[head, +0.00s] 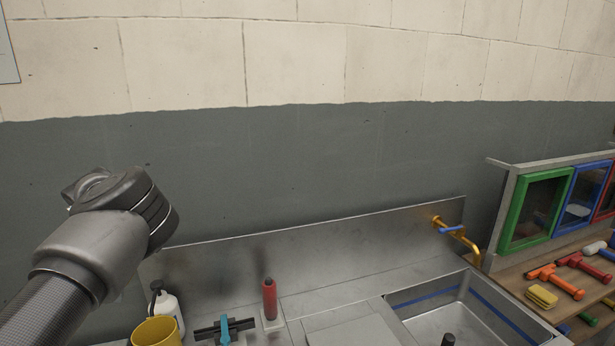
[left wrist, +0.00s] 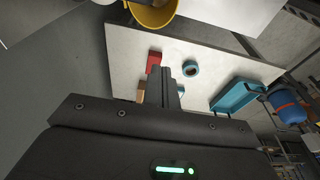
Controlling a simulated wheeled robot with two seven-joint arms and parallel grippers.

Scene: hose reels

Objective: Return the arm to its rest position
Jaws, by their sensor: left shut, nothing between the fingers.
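My left arm (head: 105,225) comes in from the left in the head view, raised in front of the grey wall above the sink unit. Its fingers cannot be made out there. In the left wrist view my left gripper (left wrist: 167,72) is shut, its dark fingers together with nothing between them. Beyond the fingers is a white tabletop (left wrist: 215,65), seen at a steep tilt; I cannot tell the distance. My right gripper does not show in either view.
A yellow cup (head: 157,331), white bottle (head: 166,303) and red cylinder (head: 269,298) stand below the arm. A sink (head: 470,305) with a brass tap (head: 458,233) is right. The wrist view shows a teal tray (left wrist: 237,96) and teal ring (left wrist: 191,68).

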